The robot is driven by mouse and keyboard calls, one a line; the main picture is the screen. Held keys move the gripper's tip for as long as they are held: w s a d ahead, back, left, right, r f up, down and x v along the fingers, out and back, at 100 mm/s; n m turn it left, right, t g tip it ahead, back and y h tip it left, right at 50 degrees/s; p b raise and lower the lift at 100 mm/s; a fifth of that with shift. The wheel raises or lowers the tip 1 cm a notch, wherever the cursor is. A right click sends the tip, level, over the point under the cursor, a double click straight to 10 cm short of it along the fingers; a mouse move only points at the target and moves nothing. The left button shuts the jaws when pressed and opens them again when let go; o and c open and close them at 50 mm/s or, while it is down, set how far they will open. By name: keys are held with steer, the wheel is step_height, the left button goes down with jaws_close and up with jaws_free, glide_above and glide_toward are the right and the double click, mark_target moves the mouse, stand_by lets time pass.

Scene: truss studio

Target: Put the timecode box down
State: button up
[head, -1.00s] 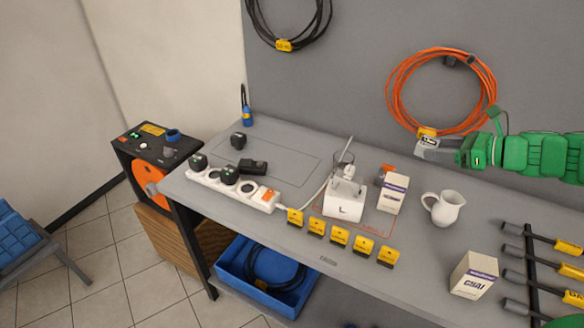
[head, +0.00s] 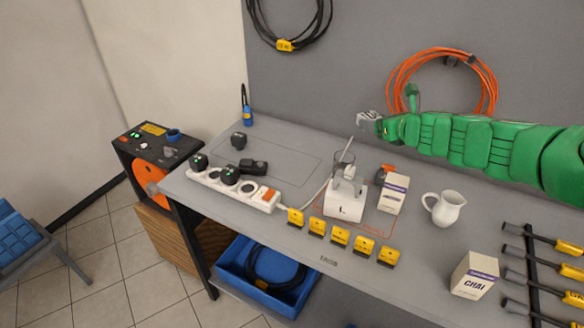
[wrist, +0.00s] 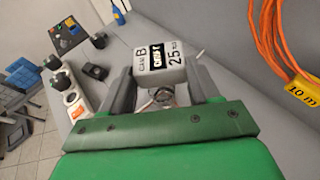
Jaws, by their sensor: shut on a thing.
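The timecode box (wrist: 160,60) is a small pale grey block with black lettering and a "25" on its face. My gripper (wrist: 163,82) is shut on it, with a dark finger on each side in the wrist view. In the head view my gripper (head: 368,119) is above the back of the grey bench (head: 300,138), in front of the wall panel. The box (head: 366,117) shows there only as a small pale shape at the gripper's tip. It is held in the air, apart from the bench top.
An orange cable (head: 400,75) hangs behind.

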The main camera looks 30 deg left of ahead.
steer(key=s+a+r+m+t+h, duration=0.1)
steer(key=s+a+m+t+h, duration=0.45)
steer(key=s+a, duration=0.95)
glide_above(291, 173)
steer(key=s+d, duration=0.1)
steer(key=shift+m+g, duration=0.35)
steer(key=shift+g, duration=0.1)
step_height(291, 173, down, 19)
steer(key=shift+s+r, duration=0.15)
steer(key=shift+w+a+f, duration=0.25)
steer(key=shift+w+f, duration=0.1)
steer(key=shift+f, duration=0.25)
steer(key=shift+w+a+f, duration=0.25)
steer(key=shift+w+f, duration=0.1)
steer(key=shift+f, duration=1.65)
steer(key=shift+f, duration=0.1)
